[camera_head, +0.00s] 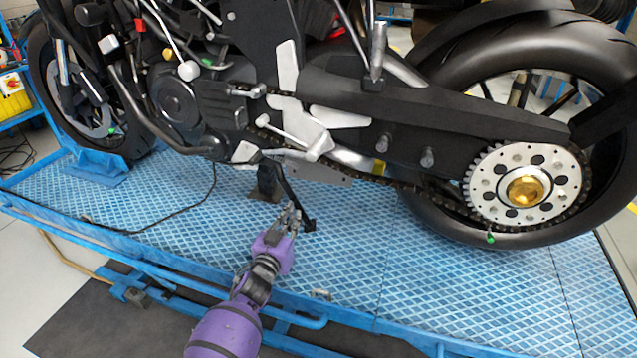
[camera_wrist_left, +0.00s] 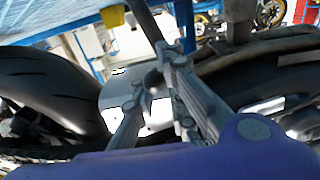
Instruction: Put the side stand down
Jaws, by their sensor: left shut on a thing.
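The motorcycle's side stand (camera_head: 286,184) is a thin black leg under the engine. It slants down and to the right, and its dark foot (camera_head: 309,226) is close to the blue platform; I cannot tell whether it touches. My left gripper (camera_head: 291,214) is shut on the leg near its lower end and hides part of it. In the left wrist view, a dark bar that looks like the stand (camera_wrist_left: 147,22) runs down between the grey fingers of my left gripper (camera_wrist_left: 155,85). My right gripper is not in view.
The motorcycle (camera_head: 340,95) stands over a blue patterned platform (camera_head: 350,250) with a blue rail (camera_head: 180,265) along its near edge. The rear wheel and sprocket (camera_head: 515,185) are to the right. A dark cable (camera_head: 190,210) lies on the platform, left of my gripper.

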